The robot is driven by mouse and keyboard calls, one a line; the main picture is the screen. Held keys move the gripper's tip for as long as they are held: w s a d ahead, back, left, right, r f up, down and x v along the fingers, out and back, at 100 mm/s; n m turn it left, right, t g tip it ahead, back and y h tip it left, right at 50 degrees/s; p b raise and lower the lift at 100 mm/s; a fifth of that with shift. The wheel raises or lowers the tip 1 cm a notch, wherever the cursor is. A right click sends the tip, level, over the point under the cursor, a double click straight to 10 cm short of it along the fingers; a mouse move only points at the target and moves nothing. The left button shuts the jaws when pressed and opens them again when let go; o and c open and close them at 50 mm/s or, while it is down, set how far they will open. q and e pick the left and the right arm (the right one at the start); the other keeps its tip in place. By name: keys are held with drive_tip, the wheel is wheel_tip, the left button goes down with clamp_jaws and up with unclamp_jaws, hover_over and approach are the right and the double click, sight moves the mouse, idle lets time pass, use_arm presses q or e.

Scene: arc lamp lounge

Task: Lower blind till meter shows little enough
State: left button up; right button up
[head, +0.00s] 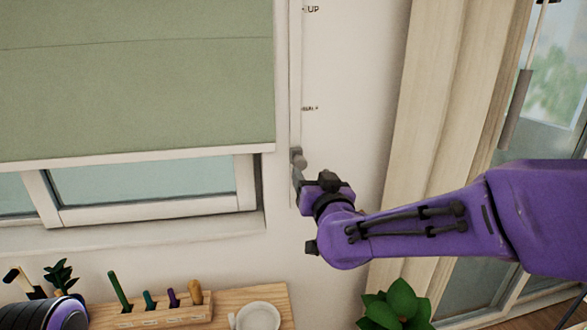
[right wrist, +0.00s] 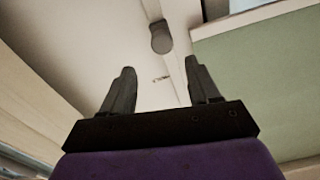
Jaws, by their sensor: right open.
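The green blind (head: 140,85) hangs partly down over the window, and its pale bottom bar leaves a strip of glass uncovered below. Right of it a vertical track (head: 295,70) carries "UP" and what looks like "HALF" marks. A grey knob (head: 299,158) sits on the track below the second mark. My right gripper (head: 303,182) is open just below and beside the knob. In the right wrist view the knob (right wrist: 161,37) lies beyond the two spread fingertips (right wrist: 158,72), with nothing between them. I see no meter. My left gripper is not in view.
A wooden rack (head: 160,317) with several coloured-handled tools and a white cup (head: 258,317) stand below the window. A beige curtain (head: 440,130) and a glass door (head: 545,110) are at right. A green plant (head: 397,305) stands under my right arm.

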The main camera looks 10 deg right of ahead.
sight(299, 156)
drive_tip(key=w+p, duration=0.1)
drive_tip(key=w, duration=0.2)
drive_tip(key=w+p, duration=0.2)
drive_tip(key=w, duration=0.2)
drive_tip(key=w+a+p, duration=0.1)
drive_tip(key=w, duration=0.2)
drive_tip(key=shift+w+f, duration=0.15)
drive_tip(key=shift+w, duration=0.1)
drive_tip(key=shift+w+d+f, duration=0.15)
drive_tip(key=shift+w, duration=0.2)
clamp_jaws()
wheel_tip(299, 156, down, 12)
drive_tip(key=b, duration=0.8)
drive_tip(key=shift+s, duration=0.15)
